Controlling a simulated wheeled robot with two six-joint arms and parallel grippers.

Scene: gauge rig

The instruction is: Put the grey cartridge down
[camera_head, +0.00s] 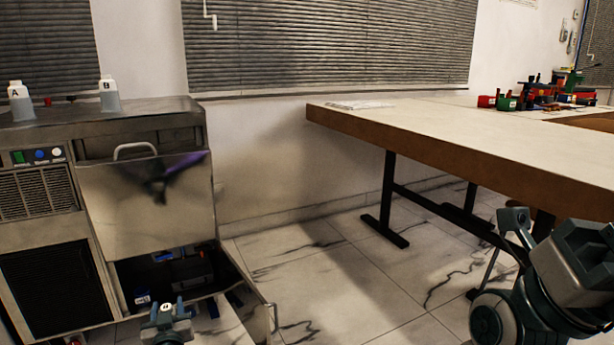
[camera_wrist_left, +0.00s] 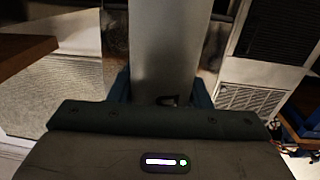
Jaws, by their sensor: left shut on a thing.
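My left gripper (camera_head: 167,309) is low in the head view, in front of the machine's open lower bay. In the left wrist view its two blue fingers (camera_wrist_left: 161,90) are shut on the grey cartridge (camera_wrist_left: 165,45). The cartridge is a long, smooth grey block that runs up and away from the jaws. Its far end is cut off by the top edge of the picture. In the head view I cannot clearly make out the cartridge at the small gripper. My right gripper's fingers do not show.
The grey machine (camera_head: 145,215) has an open bay with dark and blue items (camera_head: 180,272). Bottle A (camera_head: 20,103) and bottle B (camera_head: 109,95) stand on top. A long table (camera_head: 440,125) at the right bears colourful parts (camera_head: 540,95). The tiled floor between is clear.

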